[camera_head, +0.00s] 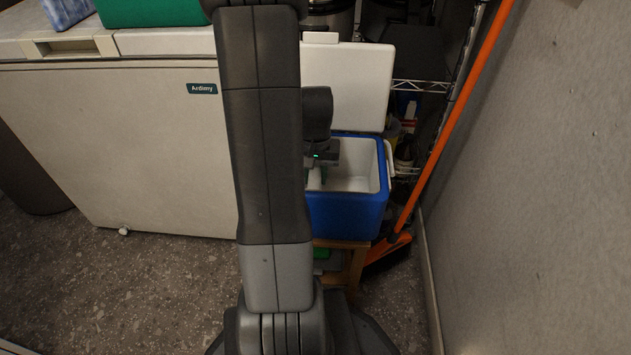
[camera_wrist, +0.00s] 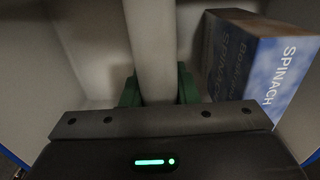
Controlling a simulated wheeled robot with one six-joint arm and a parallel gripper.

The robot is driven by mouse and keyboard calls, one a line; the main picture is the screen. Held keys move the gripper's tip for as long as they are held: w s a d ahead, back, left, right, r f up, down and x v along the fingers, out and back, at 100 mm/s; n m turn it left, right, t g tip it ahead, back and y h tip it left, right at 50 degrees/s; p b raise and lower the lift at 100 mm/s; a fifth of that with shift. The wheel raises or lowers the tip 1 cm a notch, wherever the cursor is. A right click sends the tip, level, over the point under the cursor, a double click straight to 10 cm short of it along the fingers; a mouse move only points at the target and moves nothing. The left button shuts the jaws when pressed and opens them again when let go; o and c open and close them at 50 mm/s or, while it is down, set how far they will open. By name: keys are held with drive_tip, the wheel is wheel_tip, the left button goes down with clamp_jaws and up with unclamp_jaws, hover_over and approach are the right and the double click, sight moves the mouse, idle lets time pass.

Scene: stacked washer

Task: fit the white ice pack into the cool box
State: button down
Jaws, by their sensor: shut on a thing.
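The blue cool box (camera_head: 345,217) with a white inside stands right of my arm, its white lid (camera_head: 352,85) open at the back. My gripper (camera_head: 320,174) reaches down into the box opening, partly hidden by my arm. In the wrist view, my gripper (camera_wrist: 158,92) has its green fingers shut on the white ice pack (camera_wrist: 152,42), a narrow upright slab seen edge-on. The ice pack is between the pale inner walls. Its lower end is hidden by my gripper, so I cannot tell whether it touches the floor. I cannot make it out in the head view.
A spinach carton (camera_wrist: 252,65) stands inside the box, right of the ice pack, with a narrow gap between. The box rests on a wooden stand (camera_head: 356,262). A white chest freezer (camera_head: 120,150) is at left; an orange broom handle (camera_head: 450,115) and a wall are at right.

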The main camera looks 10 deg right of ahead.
drive_tip(key=shift+f, duration=0.7)
drive_tip(key=shift+f, duration=0.1)
drive_tip(key=c, duration=1.1)
unclamp_jaws()
wheel_tip(320, 180, up, 12)
drive_tip(key=p, duration=0.4)
drive_tip(key=shift+f+b, duration=1.25)
drive_tip(key=shift+f, duration=2.55)
drive_tip(key=shift+f, duration=0.1)
